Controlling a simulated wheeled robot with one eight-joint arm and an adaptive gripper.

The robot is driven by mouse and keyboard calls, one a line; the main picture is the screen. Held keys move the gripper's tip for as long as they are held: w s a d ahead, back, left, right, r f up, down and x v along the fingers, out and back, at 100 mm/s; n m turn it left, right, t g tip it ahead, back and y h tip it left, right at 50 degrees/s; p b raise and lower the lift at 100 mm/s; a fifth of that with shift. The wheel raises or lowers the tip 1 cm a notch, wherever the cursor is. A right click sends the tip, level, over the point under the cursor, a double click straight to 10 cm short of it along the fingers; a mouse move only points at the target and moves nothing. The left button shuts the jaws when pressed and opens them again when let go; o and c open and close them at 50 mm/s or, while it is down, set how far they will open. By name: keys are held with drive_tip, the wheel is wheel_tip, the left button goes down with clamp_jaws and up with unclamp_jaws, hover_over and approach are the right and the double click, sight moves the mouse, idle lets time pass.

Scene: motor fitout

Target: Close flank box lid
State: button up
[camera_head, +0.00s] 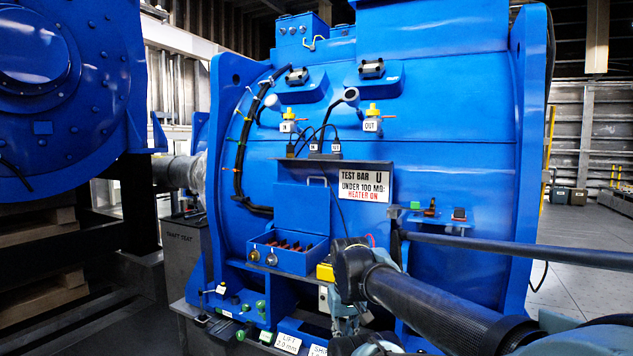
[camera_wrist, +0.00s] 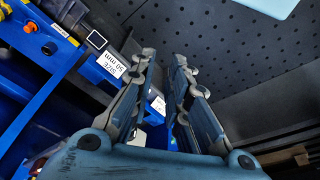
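The flank box (camera_head: 290,257) is a blue box on the front of the big blue motor housing. Its lid (camera_head: 302,206) stands up at the back, with a thin handle on its top edge. The box is open and brown terminal parts show inside. My gripper (camera_wrist: 163,62) is open in the wrist view, with two parallel fingers and nothing between them. In the wrist view I cannot identify the box surely.
A warning sign (camera_head: 365,186) is right of the lid. A yellow-topped block (camera_head: 325,271) stands beside the box. A small shelf (camera_head: 440,218) and a dark bar (camera_head: 520,249) extend on the right.

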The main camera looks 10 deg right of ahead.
drive_tip(key=w+d+r+n+t+h, duration=0.15)
drive_tip(key=w+r+h, duration=0.25)
drive_tip(key=w+r, duration=0.6)
drive_tip(key=w+d+r+n+h, duration=0.1)
drive_tip(key=w+r+n+h, duration=0.25)
drive_tip(key=w+r, duration=0.6)
drive_tip(key=w+a+r+n+t+h, duration=0.2)
drive_tip(key=w+a+r+t+h, duration=0.35)
drive_tip(key=w+a+r, duration=1.2)
drive_tip(key=shift+g+h, duration=0.3)
drive_tip(key=shift+g, duration=0.1)
drive_tip(key=x, duration=1.1)
drive_tip(key=s+x, duration=0.1)
drive_tip(key=x, duration=0.5)
drive_tip(key=shift+d+r, duration=0.2)
drive_tip(key=shift+d, duration=0.45)
clamp_jaws()
